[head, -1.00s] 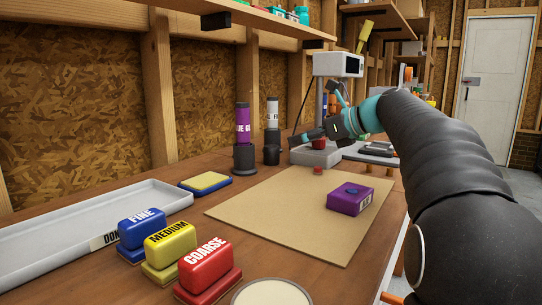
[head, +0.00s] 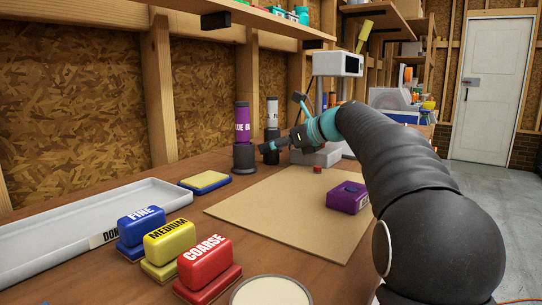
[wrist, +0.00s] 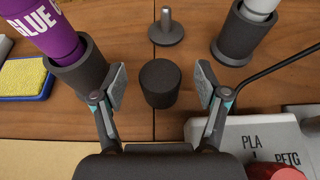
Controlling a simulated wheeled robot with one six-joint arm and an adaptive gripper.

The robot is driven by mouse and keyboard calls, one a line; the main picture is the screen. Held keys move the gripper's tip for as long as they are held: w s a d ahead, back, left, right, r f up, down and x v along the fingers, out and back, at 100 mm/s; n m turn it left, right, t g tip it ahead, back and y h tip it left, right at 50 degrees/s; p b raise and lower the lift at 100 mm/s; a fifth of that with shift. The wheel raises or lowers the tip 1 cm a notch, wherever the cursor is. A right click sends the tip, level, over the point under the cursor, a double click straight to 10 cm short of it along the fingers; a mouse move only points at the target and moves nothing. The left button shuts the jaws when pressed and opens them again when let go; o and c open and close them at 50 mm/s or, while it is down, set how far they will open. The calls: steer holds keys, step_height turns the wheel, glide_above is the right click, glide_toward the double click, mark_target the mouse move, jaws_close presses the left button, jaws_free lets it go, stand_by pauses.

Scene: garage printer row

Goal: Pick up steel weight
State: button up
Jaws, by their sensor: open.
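A grey metal piece with a round base and an upright knob (wrist: 167,28), which looks like the steel weight, stands on the wooden bench in the wrist view. A dark plain cylinder (wrist: 160,84) stands nearer, between my fingertips in the picture. My gripper (wrist: 160,88) is open, with one finger on each side of the cylinder and no clear contact. The metal piece is beyond the fingertips. In the head view my gripper (head: 274,148) is beside the tube holders, and I cannot make out the metal piece there.
A purple tube in a dark holder (wrist: 80,65) is close left of my gripper; a white tube's holder (wrist: 240,35) is at right. A grey PLA/PETG base (wrist: 255,135) and red object (wrist: 275,171) are lower right. A purple box (head: 347,198) sits on the tan mat (head: 265,215).

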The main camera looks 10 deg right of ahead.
steer(key=shift+c, duration=0.3)
jaws_close()
steer(key=shift+r, duration=0.1)
